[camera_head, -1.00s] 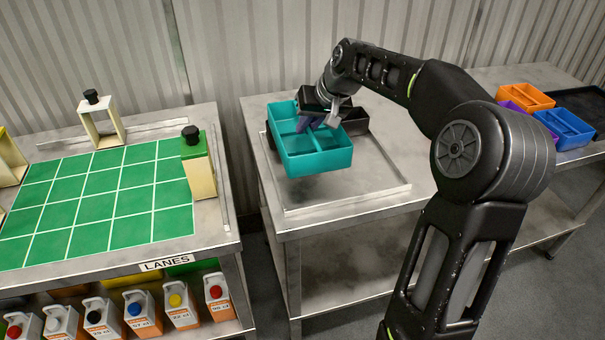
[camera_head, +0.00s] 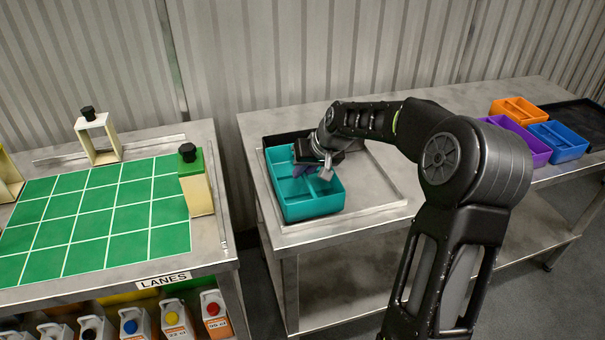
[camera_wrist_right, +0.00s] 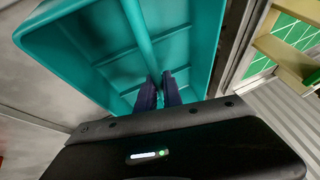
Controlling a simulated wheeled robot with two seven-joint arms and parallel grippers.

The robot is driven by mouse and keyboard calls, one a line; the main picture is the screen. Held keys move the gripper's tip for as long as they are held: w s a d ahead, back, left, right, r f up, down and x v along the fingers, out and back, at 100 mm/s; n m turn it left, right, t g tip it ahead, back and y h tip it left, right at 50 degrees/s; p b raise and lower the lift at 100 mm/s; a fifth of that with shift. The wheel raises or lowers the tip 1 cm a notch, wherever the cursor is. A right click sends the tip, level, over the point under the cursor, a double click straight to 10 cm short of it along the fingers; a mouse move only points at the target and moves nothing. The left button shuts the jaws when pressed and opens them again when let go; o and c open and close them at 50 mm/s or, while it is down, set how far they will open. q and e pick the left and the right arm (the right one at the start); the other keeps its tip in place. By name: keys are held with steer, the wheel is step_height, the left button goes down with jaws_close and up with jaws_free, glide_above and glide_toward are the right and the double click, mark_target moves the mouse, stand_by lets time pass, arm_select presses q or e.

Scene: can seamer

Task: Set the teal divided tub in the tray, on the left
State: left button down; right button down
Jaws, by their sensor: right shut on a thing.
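The teal divided tub (camera_head: 312,207) is at the left side of the shallow metal tray (camera_head: 385,205) on the middle table, upright. I cannot tell whether its base touches the tray floor. My right gripper (camera_head: 318,172) reaches into the tub from above. In the right wrist view its dark purple fingers (camera_wrist_right: 158,92) are closed on the middle divider of the teal tub (camera_wrist_right: 95,45). The gripper hides part of the tub's back. My left gripper is not in view.
A dark tub (camera_head: 284,138) sits behind the teal tub, partly hidden. The tray's right part is clear. Orange (camera_head: 522,108), purple (camera_head: 530,146) and blue (camera_head: 560,141) tubs stand on the right table. A green gridded board (camera_head: 100,215) covers the left table.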

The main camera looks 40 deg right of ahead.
steer(key=shift+f, duration=0.6)
steer(key=c, duration=1.5)
jaws_free()
steer(key=shift+f, duration=0.15)
steer(key=shift+r, duration=0.2)
steer(key=v, duration=1.2)
steer(key=shift+b, duration=0.4)
